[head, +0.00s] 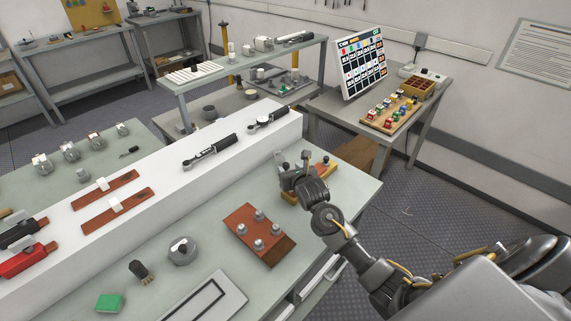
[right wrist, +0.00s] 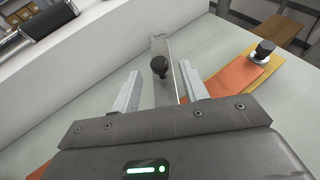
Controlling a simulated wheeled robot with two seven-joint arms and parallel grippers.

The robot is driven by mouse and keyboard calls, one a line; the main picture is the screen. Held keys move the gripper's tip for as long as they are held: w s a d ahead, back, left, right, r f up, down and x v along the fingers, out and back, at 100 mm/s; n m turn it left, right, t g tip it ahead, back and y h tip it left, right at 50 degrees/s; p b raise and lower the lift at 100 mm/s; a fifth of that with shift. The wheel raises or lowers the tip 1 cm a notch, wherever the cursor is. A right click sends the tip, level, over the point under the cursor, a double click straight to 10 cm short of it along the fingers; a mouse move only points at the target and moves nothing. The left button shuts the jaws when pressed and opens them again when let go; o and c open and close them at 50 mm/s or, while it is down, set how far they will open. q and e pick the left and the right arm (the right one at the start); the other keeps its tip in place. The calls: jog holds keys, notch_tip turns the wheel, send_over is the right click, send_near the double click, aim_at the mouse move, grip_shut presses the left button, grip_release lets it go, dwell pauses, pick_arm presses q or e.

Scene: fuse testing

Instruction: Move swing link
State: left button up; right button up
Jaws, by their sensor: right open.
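The swing link shows in the right wrist view as a flat grey metal bar (right wrist: 161,47) with a black knob (right wrist: 159,64) on it. It runs away from me between my fingers. My right gripper (right wrist: 159,72) is open, with one finger on each side of the bar and knob, and visible gaps to both. In the head view my right gripper (head: 293,172) is over the orange and yellow base board (head: 321,167) and hides much of it. The board's orange end (right wrist: 237,77) and a black-capped post (right wrist: 262,52) show in the right wrist view. My left gripper is not in view.
A red-brown board (head: 259,232) with several grey posts lies left of my right gripper. A white raised ledge (head: 237,146) with torque wrenches (head: 209,152) runs behind. A green block (head: 110,303) and round grey part (head: 182,251) lie left. Bare table (head: 215,258) lies between.

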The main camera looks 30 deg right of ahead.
aim_at(287, 166)
jog(key=x, duration=0.4)
jog(key=shift+a+r, duration=0.1)
jog(key=shift+w+f, duration=0.25)
jog(key=shift+w, duration=0.15)
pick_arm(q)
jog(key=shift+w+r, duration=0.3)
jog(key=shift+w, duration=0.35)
pick_arm(e)
grip_shut()
